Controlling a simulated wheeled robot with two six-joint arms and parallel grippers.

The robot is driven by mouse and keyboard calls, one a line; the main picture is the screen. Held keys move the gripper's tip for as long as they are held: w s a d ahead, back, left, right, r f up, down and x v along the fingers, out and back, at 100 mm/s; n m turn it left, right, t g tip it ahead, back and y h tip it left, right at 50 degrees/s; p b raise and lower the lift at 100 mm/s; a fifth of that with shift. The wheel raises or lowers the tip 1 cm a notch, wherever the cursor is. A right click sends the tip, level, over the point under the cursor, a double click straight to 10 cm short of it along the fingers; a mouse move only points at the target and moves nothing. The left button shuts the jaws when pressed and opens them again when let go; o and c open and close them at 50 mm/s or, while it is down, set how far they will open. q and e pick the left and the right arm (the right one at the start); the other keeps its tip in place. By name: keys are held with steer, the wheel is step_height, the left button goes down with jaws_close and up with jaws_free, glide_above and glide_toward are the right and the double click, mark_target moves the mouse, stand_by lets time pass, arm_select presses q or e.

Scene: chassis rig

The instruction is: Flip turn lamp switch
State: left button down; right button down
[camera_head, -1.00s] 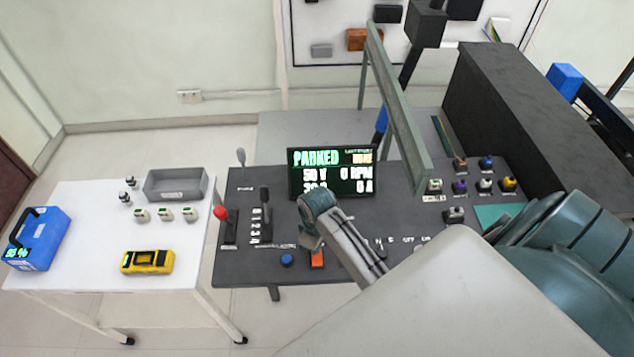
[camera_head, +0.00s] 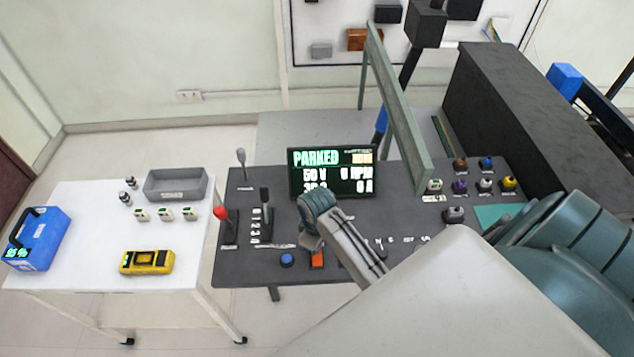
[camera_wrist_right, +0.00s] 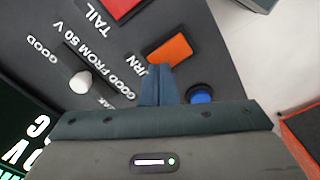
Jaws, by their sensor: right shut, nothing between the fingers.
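The turn lamp switch is an orange rocker (camera_wrist_right: 170,48) beside a partly covered label ending in "URN" on the dark panel. It also shows in the head view (camera_head: 317,259), just below my right gripper (camera_head: 310,243). In the right wrist view my right gripper (camera_wrist_right: 159,72) is shut and empty. Its fingertips reach the near edge of the orange rocker and overlap it slightly in the picture. I cannot tell whether they touch it. My left gripper is not in view.
A blue button (camera_wrist_right: 201,95) sits close beside the fingers. A red rocker (camera_wrist_right: 122,6) marked "TAIL" and a white knob (camera_wrist_right: 80,82) are nearby. A display (camera_head: 332,172) stands behind the wrist. A red-knobbed lever (camera_head: 222,213) and a black lever (camera_head: 265,198) rise at the left.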

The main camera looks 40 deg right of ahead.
steer(key=shift+f+b, duration=0.3)
steer(key=shift+f, duration=0.65)
stand_by(1.0)
steer(key=shift+r+p, duration=0.75)
steer(key=shift+r, duration=2.8)
steer(key=shift+s, duration=0.1)
